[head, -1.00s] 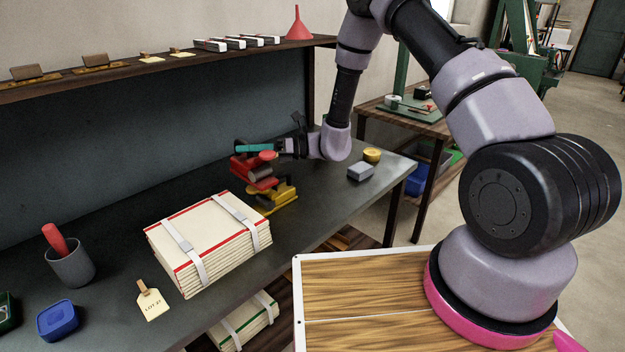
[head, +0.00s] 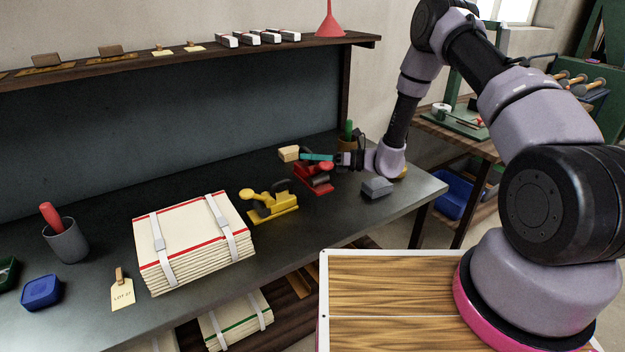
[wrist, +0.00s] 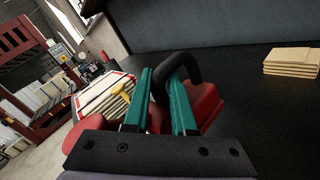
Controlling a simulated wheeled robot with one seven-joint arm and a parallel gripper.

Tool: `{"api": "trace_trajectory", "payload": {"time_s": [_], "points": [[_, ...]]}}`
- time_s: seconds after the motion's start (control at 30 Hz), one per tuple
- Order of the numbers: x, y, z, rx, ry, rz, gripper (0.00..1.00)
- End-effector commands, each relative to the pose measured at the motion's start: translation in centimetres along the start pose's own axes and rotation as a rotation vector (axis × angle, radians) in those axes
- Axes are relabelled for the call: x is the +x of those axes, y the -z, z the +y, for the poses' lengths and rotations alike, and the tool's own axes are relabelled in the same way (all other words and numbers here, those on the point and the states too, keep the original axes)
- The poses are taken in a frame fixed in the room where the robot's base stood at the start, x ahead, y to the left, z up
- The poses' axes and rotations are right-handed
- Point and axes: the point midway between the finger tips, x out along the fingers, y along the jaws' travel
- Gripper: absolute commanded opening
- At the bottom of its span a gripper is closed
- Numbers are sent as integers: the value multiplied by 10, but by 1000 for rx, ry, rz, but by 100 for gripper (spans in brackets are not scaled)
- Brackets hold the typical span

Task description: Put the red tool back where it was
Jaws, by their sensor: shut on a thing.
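The red tool (head: 315,184) has a red base, a dark roller-like part and a black curved handle. In the head view it is level, at or just above the bench top; I cannot tell whether it touches. My gripper (head: 306,156) reaches in from the right, its teal fingers over the tool. In the wrist view, the fingers (wrist: 163,85) are shut on the black handle (wrist: 183,64), with the red body (wrist: 204,106) below and behind them. A similar yellow tool (head: 268,206) stands on the bench to the left, apart from the red one.
A grey block (head: 377,188) lies near the bench's right front. A tan stack (head: 289,153) and a pot with a green handle (head: 347,140) stand behind. A strapped paper bundle (head: 192,240) lies left of the yellow tool. Bare bench (head: 240,170) shows behind the yellow tool.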

Motion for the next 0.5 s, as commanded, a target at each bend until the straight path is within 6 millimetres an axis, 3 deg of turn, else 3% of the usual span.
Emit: {"api": "trace_trajectory", "payload": {"time_s": [0.5], "points": [[1,44,-26,1,0,-1,0]]}}
